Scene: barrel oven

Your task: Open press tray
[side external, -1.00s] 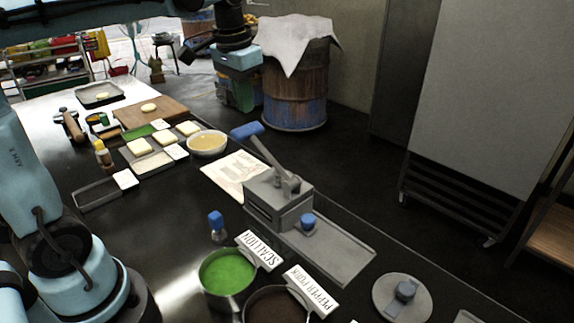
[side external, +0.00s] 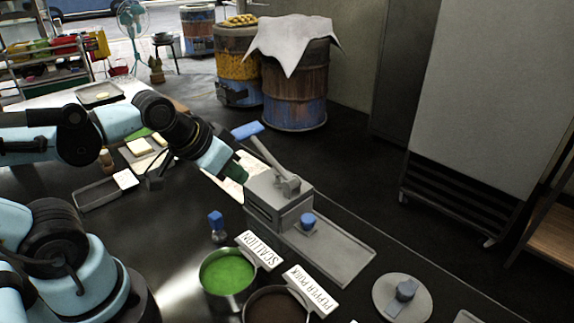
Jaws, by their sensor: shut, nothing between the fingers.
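The grey press (side external: 279,196) stands on the dark counter in the middle of the side external view. Its lever slants up to the left and ends in a blue handle (side external: 247,131). A flat grey tray (side external: 342,252) with a low rim extends from the press toward the lower right. A small blue-topped piece (side external: 308,219) stands beside the press block, at the tray's upper end. My gripper (side external: 238,174) is shut and empty, just left of the press block and below the blue handle. Its fingertips are small and dark, and contact with the press cannot be told.
Pots with green (side external: 227,272) and brown filling stand in front of the press, with label cards. A blue-capped bottle (side external: 217,226) stands left of the press. A round grey plate (side external: 403,297) lies at lower right. My arm partly hides the boards and dough pieces at left.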

